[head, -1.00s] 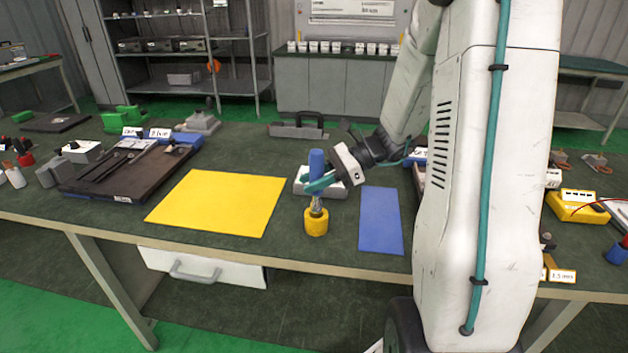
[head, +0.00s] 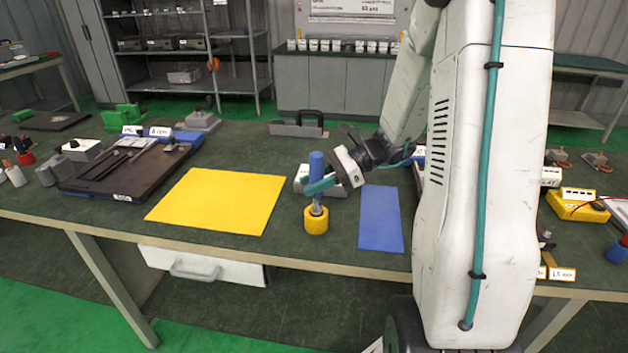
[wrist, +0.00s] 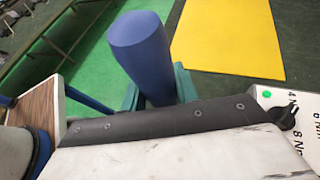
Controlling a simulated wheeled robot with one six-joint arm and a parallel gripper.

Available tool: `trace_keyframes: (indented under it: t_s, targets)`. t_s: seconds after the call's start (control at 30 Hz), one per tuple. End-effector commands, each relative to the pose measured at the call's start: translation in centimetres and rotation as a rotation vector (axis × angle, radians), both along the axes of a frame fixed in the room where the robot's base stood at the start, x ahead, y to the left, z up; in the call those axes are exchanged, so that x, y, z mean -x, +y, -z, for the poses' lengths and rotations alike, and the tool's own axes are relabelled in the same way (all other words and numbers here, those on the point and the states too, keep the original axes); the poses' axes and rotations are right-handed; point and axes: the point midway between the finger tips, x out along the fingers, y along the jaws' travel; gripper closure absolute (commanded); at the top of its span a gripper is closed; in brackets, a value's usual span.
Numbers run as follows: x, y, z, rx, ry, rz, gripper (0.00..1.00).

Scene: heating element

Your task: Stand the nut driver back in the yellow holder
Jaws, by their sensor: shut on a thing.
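The nut driver (head: 316,162) has a blue handle and a metal shaft and stands upright in the head view. Its blue handle (wrist: 142,50) fills the upper middle of the wrist view. My gripper (head: 320,185) is shut on the handle, with its teal fingers around the lower part. The yellow holder (head: 316,221) is a short round cup on the table near the front edge. The shaft's lower end is at the holder's top and looks to be in it; the tip is hidden.
A yellow mat (head: 215,202) lies left of the holder and a blue mat (head: 380,220) right of it. A pale block (head: 303,180) sits just behind the driver. A dark tray of tools (head: 105,178) is at the left.

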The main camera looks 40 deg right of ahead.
Motion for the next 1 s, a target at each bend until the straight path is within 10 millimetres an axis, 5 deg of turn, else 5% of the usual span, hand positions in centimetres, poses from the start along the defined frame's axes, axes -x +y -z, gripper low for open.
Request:
trace_keyframes:
  t_s: [1.0]
  targets:
    - [0.0,0.0,2.5,0.0,0.0,0.0,1.0]
